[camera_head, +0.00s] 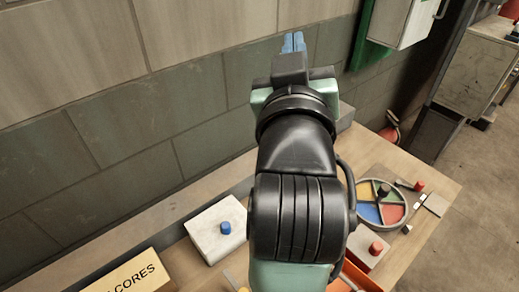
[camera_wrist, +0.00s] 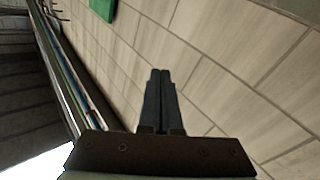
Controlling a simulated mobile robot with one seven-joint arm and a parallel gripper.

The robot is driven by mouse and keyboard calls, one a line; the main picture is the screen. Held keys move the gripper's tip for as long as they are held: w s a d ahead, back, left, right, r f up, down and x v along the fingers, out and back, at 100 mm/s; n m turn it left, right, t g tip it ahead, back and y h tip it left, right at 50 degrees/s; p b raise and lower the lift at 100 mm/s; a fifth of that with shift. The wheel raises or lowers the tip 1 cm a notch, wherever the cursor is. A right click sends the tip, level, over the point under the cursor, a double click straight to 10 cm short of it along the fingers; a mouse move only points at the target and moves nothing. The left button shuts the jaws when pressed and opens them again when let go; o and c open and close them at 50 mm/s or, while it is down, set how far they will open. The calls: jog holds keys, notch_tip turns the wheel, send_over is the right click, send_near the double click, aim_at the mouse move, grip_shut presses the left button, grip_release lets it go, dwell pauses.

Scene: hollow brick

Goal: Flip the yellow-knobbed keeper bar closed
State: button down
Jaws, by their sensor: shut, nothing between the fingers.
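My gripper (camera_head: 293,43) is raised in front of the block wall, high above the bench, with its blue fingertips together and empty. In the wrist view my gripper (camera_wrist: 160,75) also shows as two dark fingers side by side, with only wall behind them. I cannot make out the yellow-knobbed keeper bar for certain. A small yellow spot (camera_head: 243,289) shows at the bottom edge of the head view, beside my arm, too cut off to identify. My arm hides the middle of the bench.
A pale box with a blue knob (camera_head: 225,228) stands left of my arm. A box with a red knob (camera_head: 376,247) and a round coloured dial (camera_head: 392,212) stand to the right. A "CORES" sign (camera_head: 128,277) is at lower left. A white cabinet (camera_head: 404,22) hangs at upper right.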

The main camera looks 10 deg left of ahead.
notch_tip(320, 180, down, 12)
jog(key=w+a+n+g, duration=0.2)
jog(key=a+g, duration=0.1)
jog(key=g, duration=0.2)
jog(key=n+g+y+p, duration=0.15)
jog(key=n+g, duration=0.45)
jog(key=g, duration=0.7)
send_over(233, 286)
notch_tip(233, 286, down, 28)
jog(key=shift+s+d+f+h+p, duration=0.1)
jog(key=shift+s+d+h+p, duration=0.15)
jog(key=shift+d+p, duration=0.2)
jog(key=shift+t, duration=0.3)
jog(key=shift+s+d+f+p, duration=0.1)
jog(key=shift+f+p, duration=0.15)
jog(key=shift+f, duration=1.3)
jog(key=shift+w+d+f+p, duration=0.1)
jog(key=shift+f+p, duration=0.15)
jog(key=shift+f, duration=1.3)
jog(key=shift+s+d+f+p, duration=0.1)
jog(key=shift+f+p, duration=0.15)
jog(key=shift+f, duration=1.3)
